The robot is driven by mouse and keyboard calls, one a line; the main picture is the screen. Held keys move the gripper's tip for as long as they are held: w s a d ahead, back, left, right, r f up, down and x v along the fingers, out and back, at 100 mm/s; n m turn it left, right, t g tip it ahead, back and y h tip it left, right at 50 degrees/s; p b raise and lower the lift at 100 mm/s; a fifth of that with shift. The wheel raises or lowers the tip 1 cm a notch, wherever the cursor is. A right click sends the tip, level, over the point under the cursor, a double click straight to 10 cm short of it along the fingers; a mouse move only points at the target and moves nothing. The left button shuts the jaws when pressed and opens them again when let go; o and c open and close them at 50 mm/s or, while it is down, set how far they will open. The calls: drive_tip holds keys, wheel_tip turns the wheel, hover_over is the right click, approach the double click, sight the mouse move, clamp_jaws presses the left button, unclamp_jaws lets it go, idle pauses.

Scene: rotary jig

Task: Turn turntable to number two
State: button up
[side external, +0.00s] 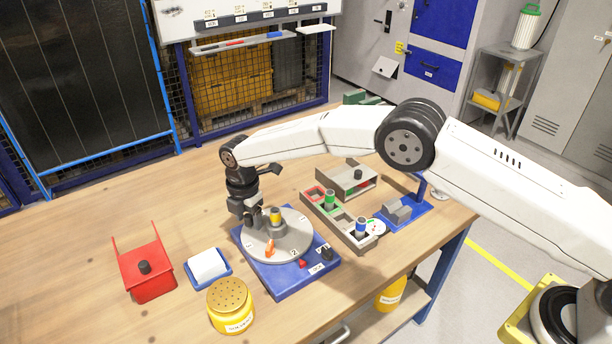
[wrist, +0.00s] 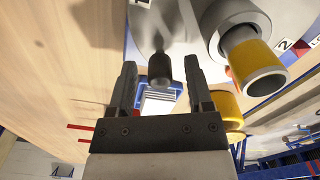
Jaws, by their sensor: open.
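The turntable (side external: 285,246) is a grey disc with number labels on a blue base (side external: 285,284). Its label 2 (side external: 294,252) lies near a red marker (side external: 302,263) on the base; exact alignment is hard to tell. A yellow-banded cylinder (side external: 276,216) stands in a grey holder on the disc; it also shows in the wrist view (wrist: 255,65). My gripper (side external: 252,222) is low over the disc's left part. In the wrist view my open gripper (wrist: 160,85) has a finger on each side of a dark peg (wrist: 160,68), with visible gaps.
A small orange piece (side external: 269,248) sits on the disc, and a black knob (side external: 326,254) on the base. A red bin (side external: 148,272), blue tray (side external: 208,268) and yellow perforated jar (side external: 230,304) stand left and front. A grey parts rack (side external: 340,222) is on the right.

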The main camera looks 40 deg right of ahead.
drive_tip(key=shift+r, duration=3.9)
drive_tip(key=shift+d, duration=0.1)
drive_tip(key=s+d+r+m+t, duration=0.1)
drive_tip(key=s+d+r+m, duration=0.1)
drive_tip(key=s+d+m, duration=0.5)
drive_tip(key=s+d+r+m, duration=0.2)
drive_tip(key=s+d+m, duration=0.25)
drive_tip(key=d, duration=0.45)
drive_tip(key=s+d+m, duration=0.4)
drive_tip(key=s+m, duration=0.1)
drive_tip(key=s, duration=0.3)
drive_tip(key=s+d+f+m+t, duration=0.1)
drive_tip(key=s+d+m, duration=0.3)
drive_tip(key=s, duration=0.5)
drive_tip(key=shift+s+f+m+t, duration=0.25)
drive_tip(key=shift+m+t, duration=0.05)
drive_tip(key=shift+m, duration=0.65)
